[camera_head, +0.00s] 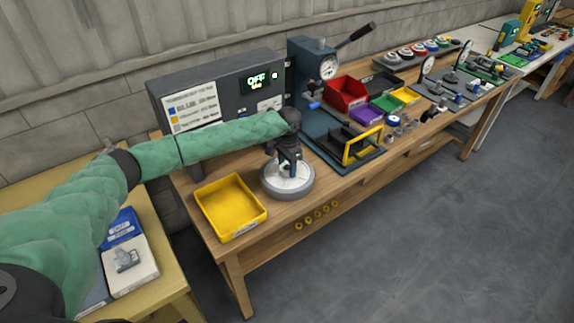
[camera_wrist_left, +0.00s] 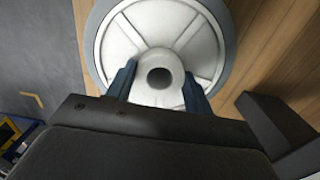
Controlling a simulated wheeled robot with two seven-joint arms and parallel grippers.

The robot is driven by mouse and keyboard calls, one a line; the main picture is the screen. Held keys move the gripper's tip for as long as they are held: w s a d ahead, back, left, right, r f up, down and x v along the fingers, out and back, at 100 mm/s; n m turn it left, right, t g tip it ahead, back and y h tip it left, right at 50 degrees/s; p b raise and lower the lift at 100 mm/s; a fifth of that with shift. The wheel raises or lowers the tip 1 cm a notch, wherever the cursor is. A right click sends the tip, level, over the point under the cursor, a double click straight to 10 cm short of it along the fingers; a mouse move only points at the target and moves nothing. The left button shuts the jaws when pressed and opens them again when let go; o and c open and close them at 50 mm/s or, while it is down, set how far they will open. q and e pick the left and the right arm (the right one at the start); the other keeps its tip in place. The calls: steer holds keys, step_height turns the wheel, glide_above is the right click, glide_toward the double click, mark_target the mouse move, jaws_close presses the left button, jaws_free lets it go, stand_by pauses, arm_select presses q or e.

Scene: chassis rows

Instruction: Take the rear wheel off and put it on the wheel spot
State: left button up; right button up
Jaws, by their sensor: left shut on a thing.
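A wheel (camera_head: 288,186) with a grey tyre and a pale spoked hub is on or just above the wooden bench, right of the yellow tray. My left gripper (camera_head: 289,169) is above its middle, pointing down. In the left wrist view the wheel (camera_wrist_left: 160,40) fills the top, and my left gripper (camera_wrist_left: 155,85) has its two blue fingers on either side of the round hub with a dark centre hole. It is shut on the hub. I cannot tell whether the wheel touches the bench. No wheel spot can be made out. My right gripper is not in view.
A yellow tray (camera_head: 231,207) stands left of the wheel. A grey panel reading OFF (camera_head: 222,98) and a press with a dial (camera_head: 312,90) stand behind. A yellow frame (camera_head: 362,146) and coloured bins lie to the right. Bare bench (camera_head: 330,180) shows right of the wheel.

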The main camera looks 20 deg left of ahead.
arm_select(q)
steer(key=o, duration=1.4)
steer(key=shift+f, duration=0.1)
